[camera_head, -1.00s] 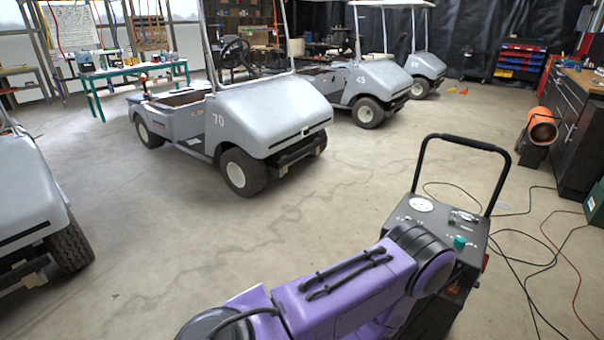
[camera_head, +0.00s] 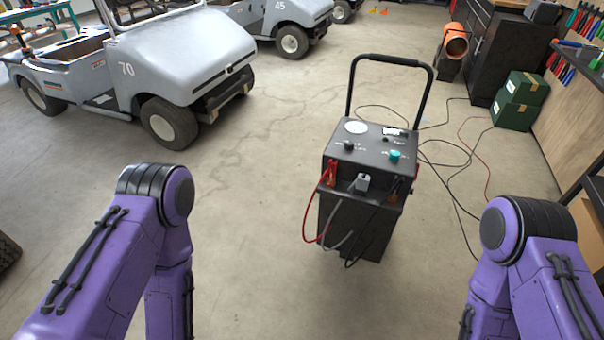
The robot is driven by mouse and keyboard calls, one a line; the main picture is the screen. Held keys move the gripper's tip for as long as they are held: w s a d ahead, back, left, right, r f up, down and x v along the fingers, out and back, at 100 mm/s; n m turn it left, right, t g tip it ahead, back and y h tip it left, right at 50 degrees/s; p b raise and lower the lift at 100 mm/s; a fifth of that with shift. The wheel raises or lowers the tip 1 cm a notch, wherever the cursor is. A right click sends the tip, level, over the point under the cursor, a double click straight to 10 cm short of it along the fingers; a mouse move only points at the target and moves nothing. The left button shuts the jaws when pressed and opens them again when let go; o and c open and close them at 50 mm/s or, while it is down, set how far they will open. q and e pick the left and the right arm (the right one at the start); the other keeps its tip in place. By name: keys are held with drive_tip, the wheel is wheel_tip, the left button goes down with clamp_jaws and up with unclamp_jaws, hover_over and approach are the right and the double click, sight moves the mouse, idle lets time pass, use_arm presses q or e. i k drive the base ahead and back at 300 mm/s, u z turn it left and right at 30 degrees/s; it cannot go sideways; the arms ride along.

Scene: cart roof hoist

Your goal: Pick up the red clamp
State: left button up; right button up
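The red clamp (camera_head: 332,174) hangs at the front left of a black wheeled charger (camera_head: 352,225), with a red cable looping down from it. A dark clamp (camera_head: 397,188) appears to hang at the charger's front right, with a black cable. Both my purple arms show, one at the lower left and one at the lower right, with the charger between them and farther off. Neither gripper shows in the head view, so their state is hidden.
A grey cart marked 70 (camera_head: 190,60) stands at the upper left. An orange heater (camera_head: 455,42), green boxes (camera_head: 518,103) and a workbench (camera_head: 560,110) are at the right. Cables (camera_head: 455,170) lie on the floor right of the charger. The floor in front of it is clear.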

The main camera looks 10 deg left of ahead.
sight(331, 176)
drive_tip(key=u, duration=0.4)
drive_tip(key=i, duration=0.6)
drive_tip(key=u, duration=0.3)
